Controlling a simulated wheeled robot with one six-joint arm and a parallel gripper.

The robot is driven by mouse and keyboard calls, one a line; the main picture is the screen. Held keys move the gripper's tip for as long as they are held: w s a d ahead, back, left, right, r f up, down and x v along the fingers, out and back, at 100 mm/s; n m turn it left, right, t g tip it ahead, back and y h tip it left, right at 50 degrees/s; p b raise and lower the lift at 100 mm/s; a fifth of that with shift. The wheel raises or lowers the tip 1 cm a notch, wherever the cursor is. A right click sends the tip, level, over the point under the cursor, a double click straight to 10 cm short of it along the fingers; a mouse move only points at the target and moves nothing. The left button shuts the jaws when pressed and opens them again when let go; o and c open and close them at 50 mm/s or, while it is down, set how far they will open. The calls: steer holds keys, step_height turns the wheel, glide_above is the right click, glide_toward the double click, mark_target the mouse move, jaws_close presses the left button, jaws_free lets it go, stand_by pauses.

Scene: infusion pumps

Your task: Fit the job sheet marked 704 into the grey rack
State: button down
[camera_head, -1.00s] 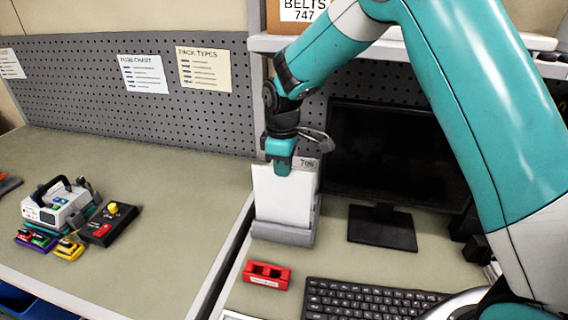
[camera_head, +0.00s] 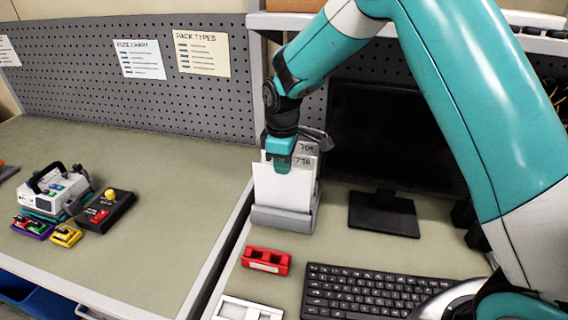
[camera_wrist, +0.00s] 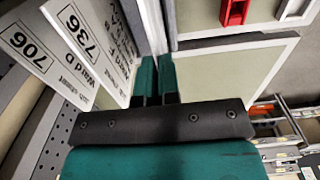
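The grey rack (camera_head: 283,219) stands on the desk in front of the monitor, with sheets upright in it. A sheet marked 706 (camera_head: 307,148) and one marked 736 (camera_head: 300,162) show behind; both are also readable in the wrist view, 706 (camera_wrist: 30,48) and 736 (camera_wrist: 85,35). My gripper (camera_head: 283,170) is over the rack, its fingers (camera_wrist: 157,80) closed about the top of a white front sheet (camera_head: 283,190). That sheet shows edge-on in the wrist view (camera_wrist: 151,25). Its lower edge is hidden behind the rack's front. I cannot read its number.
The monitor (camera_head: 395,150) is close to the right of the rack. A red holder (camera_head: 266,261), a keyboard (camera_head: 370,290) and a white tray (camera_head: 246,309) lie in front. A pump (camera_head: 57,190) and small modules are on the left bench, whose middle is clear.

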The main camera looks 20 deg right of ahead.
steer(key=shift+f, duration=0.3)
stand_by(0.4)
steer(key=c, duration=1.3)
jaws_free()
steer(key=shift+o, duration=0.2)
step_height(320, 180, up, 18)
steer(key=b, duration=0.3)
steer(key=shift+f, duration=0.25)
steer(key=s+a+f+m+y, duration=0.2)
steer(key=s, duration=1.3)
steer(key=s+a+f+m+y, duration=0.2)
steer(key=s+f, duration=0.1)
steer(key=s, duration=1.2)
steer(key=shift+a, duration=0.2)
